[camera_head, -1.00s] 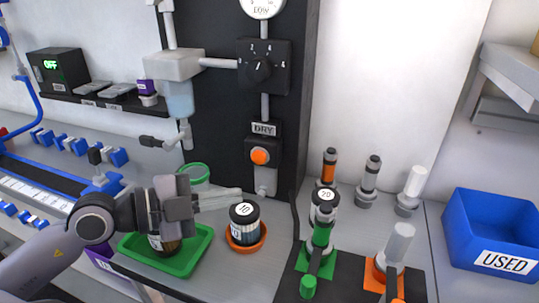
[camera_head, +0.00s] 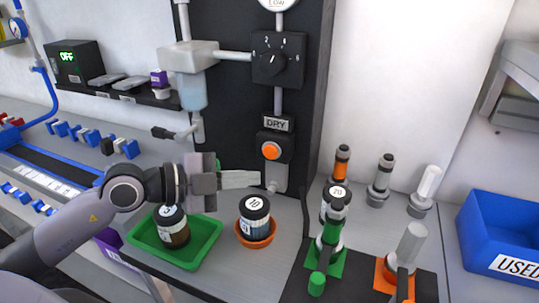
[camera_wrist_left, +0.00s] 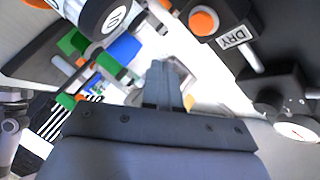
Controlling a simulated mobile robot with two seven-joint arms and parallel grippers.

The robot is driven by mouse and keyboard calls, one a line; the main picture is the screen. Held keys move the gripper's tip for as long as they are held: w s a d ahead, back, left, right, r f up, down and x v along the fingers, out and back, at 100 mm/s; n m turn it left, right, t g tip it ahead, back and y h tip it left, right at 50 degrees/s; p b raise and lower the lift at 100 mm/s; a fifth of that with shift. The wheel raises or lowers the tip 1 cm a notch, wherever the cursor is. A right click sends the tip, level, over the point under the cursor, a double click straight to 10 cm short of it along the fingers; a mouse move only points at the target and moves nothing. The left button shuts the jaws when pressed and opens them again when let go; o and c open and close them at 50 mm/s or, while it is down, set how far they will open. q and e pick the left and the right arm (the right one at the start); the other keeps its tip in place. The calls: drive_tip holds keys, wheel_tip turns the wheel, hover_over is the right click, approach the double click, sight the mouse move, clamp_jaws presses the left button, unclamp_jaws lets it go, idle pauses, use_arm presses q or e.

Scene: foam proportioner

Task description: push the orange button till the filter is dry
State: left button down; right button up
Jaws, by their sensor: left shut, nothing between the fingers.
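The orange button (camera_head: 270,151) is on a dark box on the black panel, below a label reading DRY (camera_head: 278,124). It also shows at the top of the left wrist view (camera_wrist_left: 203,21). The filter bowl (camera_head: 192,92), bluish and translucent, hangs under a grey head at the panel's left. My left gripper (camera_head: 256,180) is shut and empty. In the head view its fingertips appear below and slightly left of the button, apart from it. In the left wrist view the fingers (camera_wrist_left: 163,85) are together.
Below the gripper, a jar marked 10 (camera_head: 254,207) stands in an orange dish, and another jar (camera_head: 172,228) stands in a green tray (camera_head: 206,241). Several upright fittings (camera_head: 380,182) and a blue USED bin (camera_head: 492,235) are at right.

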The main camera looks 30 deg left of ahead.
sight(270, 152)
use_arm(q)
drive_tip(key=w, duration=0.3)
drive_tip(key=shift+w+a+r, duration=0.1)
drive_tip(key=shift+w+r, duration=0.05)
drive_tip(key=shift+w, duration=0.95)
drive_tip(key=shift+w+p, duration=0.1)
drive_tip(key=shift+p, duration=0.25)
idle(0.9)
drive_tip(key=shift+w+p, duration=0.35)
